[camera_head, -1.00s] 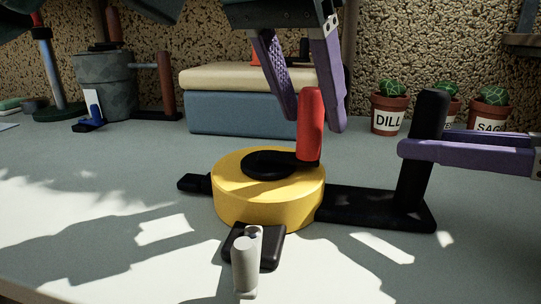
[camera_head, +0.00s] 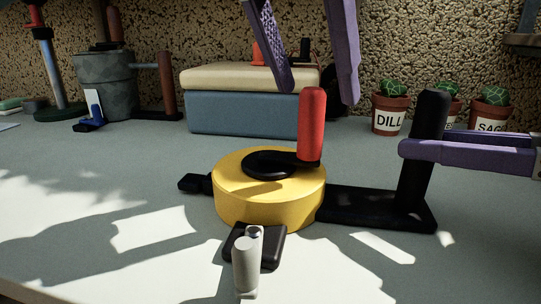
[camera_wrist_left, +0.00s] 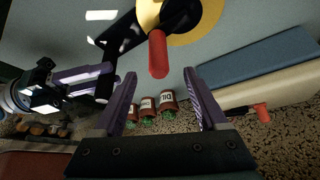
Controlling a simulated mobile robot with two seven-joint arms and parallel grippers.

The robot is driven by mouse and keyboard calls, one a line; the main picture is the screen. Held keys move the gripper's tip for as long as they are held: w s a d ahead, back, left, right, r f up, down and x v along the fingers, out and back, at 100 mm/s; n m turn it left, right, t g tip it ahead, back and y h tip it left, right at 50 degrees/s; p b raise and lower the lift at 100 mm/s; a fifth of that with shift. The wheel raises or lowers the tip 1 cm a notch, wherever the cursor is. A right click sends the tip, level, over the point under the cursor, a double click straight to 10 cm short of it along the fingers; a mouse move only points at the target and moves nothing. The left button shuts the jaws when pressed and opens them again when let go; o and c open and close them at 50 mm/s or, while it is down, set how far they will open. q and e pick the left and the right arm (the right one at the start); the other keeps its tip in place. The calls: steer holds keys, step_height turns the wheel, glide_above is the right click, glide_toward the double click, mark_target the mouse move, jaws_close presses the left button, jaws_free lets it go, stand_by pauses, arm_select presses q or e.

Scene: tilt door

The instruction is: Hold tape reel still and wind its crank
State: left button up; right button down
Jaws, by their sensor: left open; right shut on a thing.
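The yellow tape reel (camera_head: 240,205) lies flat on the table, with a black crank hub (camera_head: 265,165) on top. The red crank knob (camera_head: 312,125) stands upright at the crank's right end. The reel's black base ends in an upright black handle (camera_head: 428,145) at the right. My right gripper (camera_head: 415,150) is shut on this handle. My left gripper (camera_head: 308,95) is open and empty, above and behind the red knob. In the left wrist view the red knob (camera_wrist_left: 158,55) shows beyond the open fingers (camera_wrist_left: 166,100), apart from both.
A blue box with a cream lid (camera_head: 255,112) stands behind the reel. Potted cacti (camera_head: 390,112) stand at the back right. A grey bucket (camera_head: 105,85) and a red-handled tool stand at the back left. The front left of the table is clear.

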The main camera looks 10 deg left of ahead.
arm_select(q)
steer(key=shift+r, duration=2.1)
